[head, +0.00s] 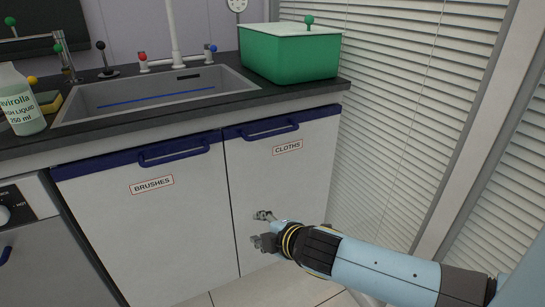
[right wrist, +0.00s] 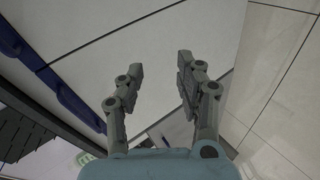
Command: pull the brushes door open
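The brushes door (head: 140,230) is a white cabinet front below the sink, labelled BRUSHES, and it looks shut. Its blue bar handle (head: 175,152) runs along the blue strip at its top. My right gripper (head: 260,228) is in front of the lower cloths door (head: 290,180), right of the brushes door and well below its handle. In the right wrist view the gripper (right wrist: 160,70) has its two fingers apart, with nothing between them. Blue handles (right wrist: 70,95) show at the left of that view, apart from the fingers. My left gripper is not in view.
Above the doors is a dark worktop (head: 200,108) with a sink (head: 150,92), a green box (head: 290,55) and a dish liquid bottle (head: 22,100). A blind (head: 400,100) stands at the right. An appliance with a knob (head: 15,215) is at the left.

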